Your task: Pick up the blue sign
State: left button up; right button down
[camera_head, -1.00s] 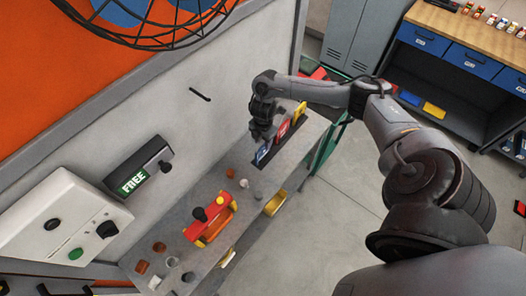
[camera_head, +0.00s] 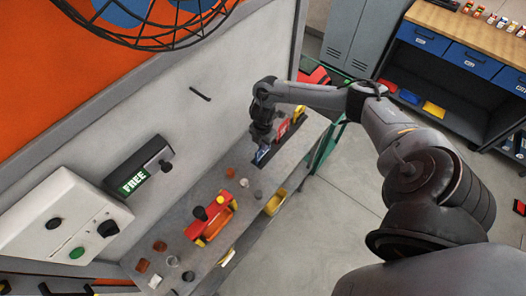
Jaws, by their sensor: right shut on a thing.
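The blue sign (camera_head: 262,154) stands at the near end of a dark rack (camera_head: 279,143) on the grey shelf (camera_head: 226,190). A red sign (camera_head: 282,128) and a yellow sign (camera_head: 299,110) stand behind it in the same rack. My right gripper (camera_head: 262,141) points down and is shut on the blue sign at its top. The fingers hide part of the sign. I cannot tell whether the sign is clear of the rack. My left gripper does not show.
A white control box (camera_head: 62,222) and a FREE display (camera_head: 135,180) are on the wall at left. A wire-caged fan (camera_head: 150,15) hangs above. Blue drawers (camera_head: 470,61) stand at back right.

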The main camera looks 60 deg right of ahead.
jog(key=shift+r, duration=0.15)
jog(key=shift+r, duration=0.45)
jog(key=r, duration=0.2)
jog(key=r+b, duration=0.1)
jog(key=shift+s+d, duration=0.15)
jog(key=shift+d, duration=0.1)
jog(key=s+d+r+b, duration=0.2)
jog(key=s+d+r, duration=0.4)
jog(key=s+d, duration=0.1)
jog(key=shift+s+d+r+b, duration=0.3)
jog(key=shift+s+d+r, duration=0.05)
jog(key=shift+s+r, duration=0.1)
jog(key=shift+a, duration=0.1)
